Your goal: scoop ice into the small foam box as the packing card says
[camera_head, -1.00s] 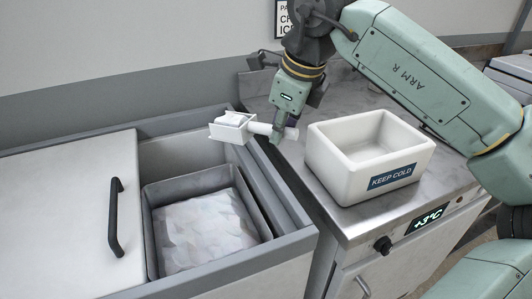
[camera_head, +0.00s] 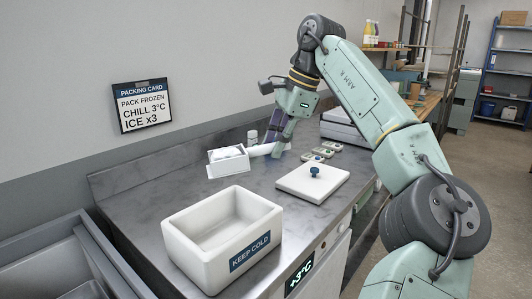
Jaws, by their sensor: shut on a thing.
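My gripper (camera_head: 280,146) is shut on the handle of a white scoop (camera_head: 228,168). The scoop is held roughly level, with white lumps that look like ice in its pan. It appears beyond the small white foam box (camera_head: 262,222), above the counter. The foam box is open, stands on the counter's near part and bears a "KEEP COLD" label. Its visible inside looks empty, though part of its floor is hidden. The packing card (camera_head: 142,107) on the wall reads "PACK FROZEN, CHILL 3°C, ICE x3".
A white lid (camera_head: 313,184) with a blue knob lies on the steel counter (camera_head: 140,205), right of the box. Small coloured items (camera_head: 318,153) lie behind it. A white bottle-like thing stands near the scoop. The ice bin's grey edge (camera_head: 60,232) shows at lower left.

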